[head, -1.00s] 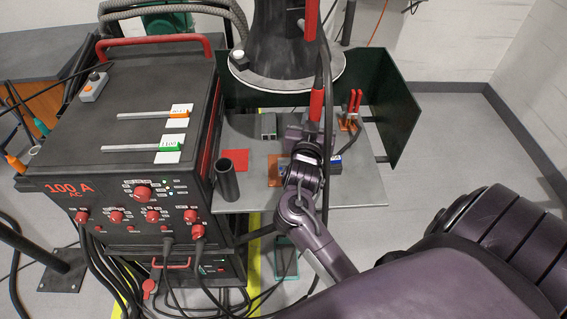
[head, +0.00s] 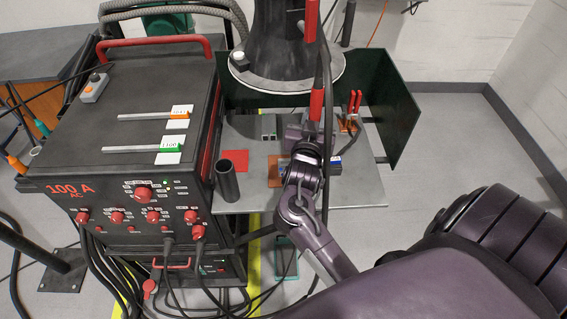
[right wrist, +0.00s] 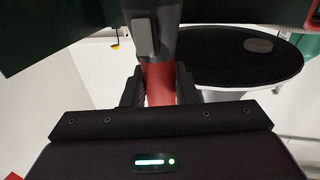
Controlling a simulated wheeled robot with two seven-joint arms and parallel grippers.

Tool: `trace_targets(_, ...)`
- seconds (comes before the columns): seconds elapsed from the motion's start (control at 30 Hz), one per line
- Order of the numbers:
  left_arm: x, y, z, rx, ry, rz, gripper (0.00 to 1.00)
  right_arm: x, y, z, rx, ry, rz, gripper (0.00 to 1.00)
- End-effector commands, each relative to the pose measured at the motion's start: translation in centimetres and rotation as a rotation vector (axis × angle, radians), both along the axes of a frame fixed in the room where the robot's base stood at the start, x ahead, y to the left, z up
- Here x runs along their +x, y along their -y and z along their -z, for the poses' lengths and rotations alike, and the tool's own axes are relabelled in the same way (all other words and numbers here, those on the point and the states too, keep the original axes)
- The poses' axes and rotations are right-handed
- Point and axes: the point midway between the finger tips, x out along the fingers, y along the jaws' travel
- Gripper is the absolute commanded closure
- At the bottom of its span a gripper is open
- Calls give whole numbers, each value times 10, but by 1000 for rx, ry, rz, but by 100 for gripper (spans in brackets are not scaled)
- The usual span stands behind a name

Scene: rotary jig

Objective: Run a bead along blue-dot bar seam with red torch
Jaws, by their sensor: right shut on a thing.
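My right gripper (head: 308,134) is over the grey work plate (head: 352,192) and shut on the red torch (head: 316,104). In the right wrist view the torch's red handle (right wrist: 158,82) stands between the two dark fingers. The torch's tip is hidden in the head view. A dark bar with a blue mark (head: 336,162) lies just right of the gripper, mostly covered by my wrist. Its seam cannot be made out, nor whether the torch touches it. My left gripper is not in view.
A green screen (head: 398,110) borders the plate at the back and right. A dark tube (head: 228,181) stands at the plate's left edge, near a red square (head: 235,161). Grey blocks (head: 268,127) stand behind. The welder (head: 75,130) fills the left.

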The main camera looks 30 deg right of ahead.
Motion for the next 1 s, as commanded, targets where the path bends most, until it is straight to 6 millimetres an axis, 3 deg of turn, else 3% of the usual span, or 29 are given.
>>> trace_targets(0.5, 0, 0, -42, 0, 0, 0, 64, 0, 0, -46, -1, 5, 0, 97)
trace_targets(1.0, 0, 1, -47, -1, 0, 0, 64, 7, -8, -53, 3, 8, -26, 97)
